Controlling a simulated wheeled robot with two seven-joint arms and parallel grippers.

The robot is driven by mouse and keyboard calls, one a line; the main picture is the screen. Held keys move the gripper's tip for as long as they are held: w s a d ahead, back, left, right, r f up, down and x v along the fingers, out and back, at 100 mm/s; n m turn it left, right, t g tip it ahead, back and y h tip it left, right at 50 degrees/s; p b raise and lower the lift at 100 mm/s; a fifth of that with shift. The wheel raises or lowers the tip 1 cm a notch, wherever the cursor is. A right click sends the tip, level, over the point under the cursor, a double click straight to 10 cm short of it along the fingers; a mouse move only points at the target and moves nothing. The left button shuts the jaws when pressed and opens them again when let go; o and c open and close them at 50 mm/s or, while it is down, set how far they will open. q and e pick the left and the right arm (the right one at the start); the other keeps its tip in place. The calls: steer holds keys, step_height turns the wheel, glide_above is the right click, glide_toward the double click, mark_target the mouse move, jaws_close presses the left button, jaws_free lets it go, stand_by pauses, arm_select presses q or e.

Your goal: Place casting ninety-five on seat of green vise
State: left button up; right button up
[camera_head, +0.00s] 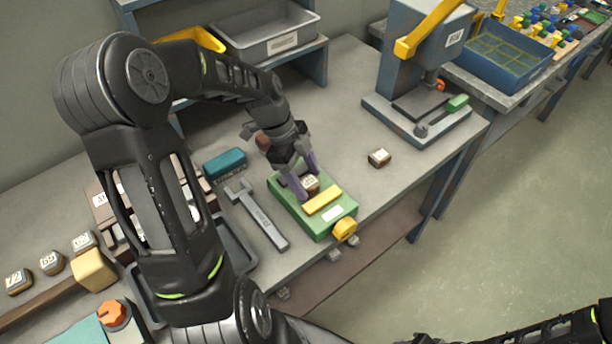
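The green vise (285,205) stands near the front edge of the bench, with a yellow jaw block (322,200) and a yellow knob (345,229). A small brown casting with a pale label (311,183) is at the vise, behind the yellow block; its number is too small to read surely. My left gripper (307,183) reaches down over the vise, its purple fingers on either side of this casting. Whether they press on it I cannot tell. My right arm shows only at the bottom right edge; its fingers are not visible.
Another labelled casting (379,158) lies on the bench right of the vise. A grey wrench-like tool (258,216) and a teal block (225,163) lie left of it. A press (415,100) stands at the back right. Several castings (51,263) sit at far left.

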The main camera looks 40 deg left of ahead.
arm_select(q)
steer(key=shift+r, duration=0.15)
steer(key=shift+a+r, duration=0.1)
steer(key=shift+r, duration=0.05)
steer(key=b+v, duration=0.1)
steer(key=v, duration=1)
steer(key=shift+r, duration=0.3)
